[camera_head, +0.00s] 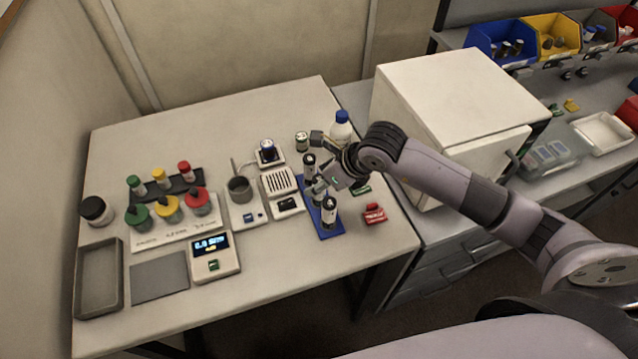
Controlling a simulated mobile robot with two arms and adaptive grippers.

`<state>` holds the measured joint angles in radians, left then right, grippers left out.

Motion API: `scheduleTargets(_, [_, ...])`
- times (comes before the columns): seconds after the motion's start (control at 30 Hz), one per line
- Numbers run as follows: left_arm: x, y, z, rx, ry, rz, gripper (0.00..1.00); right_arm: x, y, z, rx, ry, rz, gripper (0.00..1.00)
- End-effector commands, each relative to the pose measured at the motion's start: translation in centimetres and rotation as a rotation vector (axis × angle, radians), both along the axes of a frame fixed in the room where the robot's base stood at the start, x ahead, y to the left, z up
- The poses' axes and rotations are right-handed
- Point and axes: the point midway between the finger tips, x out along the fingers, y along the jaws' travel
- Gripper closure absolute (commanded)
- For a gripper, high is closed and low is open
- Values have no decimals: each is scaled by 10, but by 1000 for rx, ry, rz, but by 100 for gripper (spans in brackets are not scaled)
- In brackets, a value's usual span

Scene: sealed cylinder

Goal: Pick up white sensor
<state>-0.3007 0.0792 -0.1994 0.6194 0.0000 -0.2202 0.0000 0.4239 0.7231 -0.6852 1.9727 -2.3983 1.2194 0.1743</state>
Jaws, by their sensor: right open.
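My right gripper (320,162) reaches in from the right over the blue tray, its fingers spread apart. Black-and-white cylinders stand on the blue tray (326,232): one (329,213) at the front and one (309,164) at the back, next to the fingers. The gripper hides part of the tray's middle. A small white-and-black cylinder (302,141) stands behind the tray. I cannot tell for certain which of these is the white sensor. My left gripper is not in view.
A white bottle with a blue cap (342,128) stands close behind the gripper. A red part (375,214) lies right of the tray. A slotted white box (279,181) and a scale (214,261) are left. A white cabinet (450,110) stands right.

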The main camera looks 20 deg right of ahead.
Motion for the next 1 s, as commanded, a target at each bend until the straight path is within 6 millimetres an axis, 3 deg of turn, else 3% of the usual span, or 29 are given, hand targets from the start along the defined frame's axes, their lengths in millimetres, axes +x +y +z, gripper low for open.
scheduleTargets(0.37, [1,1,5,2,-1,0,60,7,4,-13,0,-1,-1,50])
scheduleTargets(1.0, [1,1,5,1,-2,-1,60,7,4,-13,0,-1,-1,92])
